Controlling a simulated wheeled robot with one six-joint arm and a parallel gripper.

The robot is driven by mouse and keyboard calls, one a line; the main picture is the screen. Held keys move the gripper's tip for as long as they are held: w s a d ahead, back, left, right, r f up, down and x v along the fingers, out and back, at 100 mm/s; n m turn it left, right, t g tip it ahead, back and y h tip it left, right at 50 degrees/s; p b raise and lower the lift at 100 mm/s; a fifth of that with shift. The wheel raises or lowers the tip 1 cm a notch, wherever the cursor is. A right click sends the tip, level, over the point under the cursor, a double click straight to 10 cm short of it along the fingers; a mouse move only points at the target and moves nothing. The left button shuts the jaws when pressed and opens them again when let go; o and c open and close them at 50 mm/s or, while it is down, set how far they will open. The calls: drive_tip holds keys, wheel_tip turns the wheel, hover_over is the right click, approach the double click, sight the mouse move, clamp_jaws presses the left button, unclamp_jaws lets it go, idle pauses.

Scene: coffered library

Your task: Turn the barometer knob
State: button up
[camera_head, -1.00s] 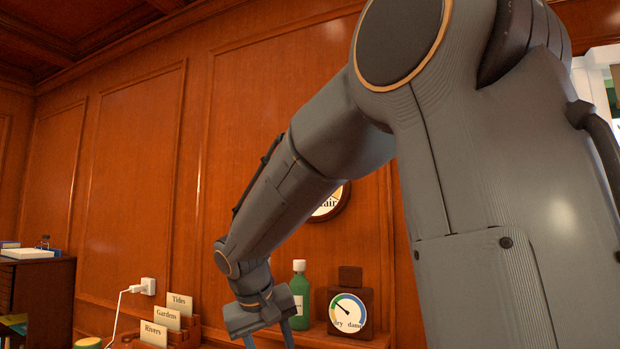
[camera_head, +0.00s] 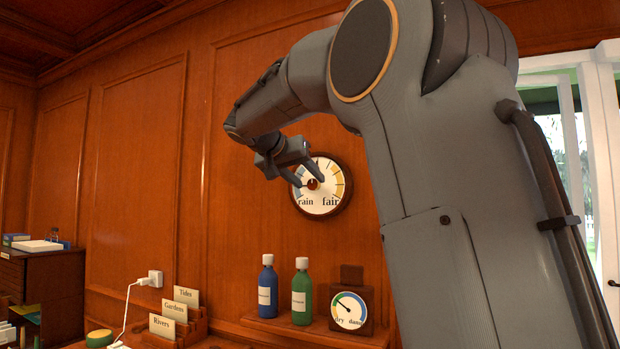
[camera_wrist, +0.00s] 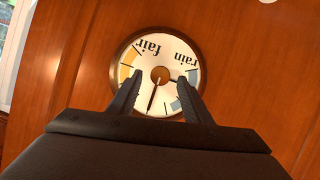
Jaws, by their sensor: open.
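The barometer (camera_head: 331,203) hangs on the wood-panelled wall. It is a round white dial with a dark wooden rim, marked "rain" and "fair". Its brown round knob (camera_head: 313,184) is at the dial's centre. In the wrist view the barometer (camera_wrist: 150,52) appears upside down, with the knob (camera_wrist: 160,75) between the two finger lines and a dark needle below it. My gripper (camera_head: 307,181) is open in front of the dial, one finger to each side of the knob. I cannot tell whether the fingers touch it.
Below, a shelf (camera_head: 270,330) holds a blue bottle (camera_head: 267,290), a green bottle (camera_head: 301,295) and a wooden "dry/damp" gauge (camera_head: 349,310). Label cards (camera_head: 186,297) and a wall plug (camera_head: 155,279) are at lower left. A window is at right.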

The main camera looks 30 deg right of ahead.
sight(315, 185)
drive_tip(key=shift+p+x, duration=0.3)
drive_tip(key=shift+x, duration=0.85)
drive_tip(key=c, duration=1.1)
drive_tip(key=shift+o, duration=0.2)
